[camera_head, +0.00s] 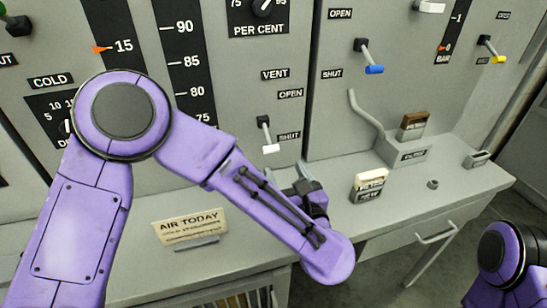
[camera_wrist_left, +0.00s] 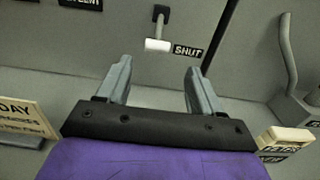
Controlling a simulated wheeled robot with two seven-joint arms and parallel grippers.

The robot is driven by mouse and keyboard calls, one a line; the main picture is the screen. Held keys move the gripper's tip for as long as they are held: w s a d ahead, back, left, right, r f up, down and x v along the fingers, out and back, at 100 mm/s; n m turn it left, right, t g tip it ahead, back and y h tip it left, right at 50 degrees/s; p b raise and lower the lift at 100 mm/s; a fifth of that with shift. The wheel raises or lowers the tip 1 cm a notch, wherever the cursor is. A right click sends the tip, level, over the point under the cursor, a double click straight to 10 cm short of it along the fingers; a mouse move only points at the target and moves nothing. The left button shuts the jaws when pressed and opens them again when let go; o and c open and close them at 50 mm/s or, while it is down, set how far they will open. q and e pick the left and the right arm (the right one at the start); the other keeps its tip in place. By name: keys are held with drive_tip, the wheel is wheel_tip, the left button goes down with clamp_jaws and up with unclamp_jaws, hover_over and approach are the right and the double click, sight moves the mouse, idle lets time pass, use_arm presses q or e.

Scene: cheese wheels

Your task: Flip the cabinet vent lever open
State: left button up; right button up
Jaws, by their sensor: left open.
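The vent lever (camera_head: 265,133) is on the grey cabinet front, below the VENT and OPEN labels. Its white tip (camera_head: 270,149) hangs down beside the SHUT label (camera_head: 289,136). In the left wrist view the white-tipped lever (camera_wrist_left: 158,44) shows beyond the fingers, roughly centred between them. My left gripper (camera_head: 304,182) is below and right of the lever, partly hidden behind my own forearm. In the left wrist view my left gripper (camera_wrist_left: 160,78) is open and empty, and its fingers appear apart from the lever. My right gripper is out of view.
An AIR TODAY card (camera_head: 191,228) stands on the grey ledge. A cream-and-dark block (camera_head: 370,185) and a box with a brown-topped block (camera_head: 413,128) are to the right. Blue-tipped (camera_head: 374,69) and yellow-tipped (camera_head: 499,59) levers are on the right panel.

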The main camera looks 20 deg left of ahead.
sight(272, 150)
use_arm(q)
drive_tip(key=p+x, duration=0.3)
drive_tip(key=x, duration=0.6)
drive_tip(key=shift+w+a+r, duration=0.15)
drive_tip(key=shift+w+a, duration=0.05)
drive_tip(key=shift+a, duration=0.15)
drive_tip(key=shift+w+a, duration=0.15)
drive_tip(key=shift+w, duration=0.05)
drive_tip(key=shift+c, duration=0.3)
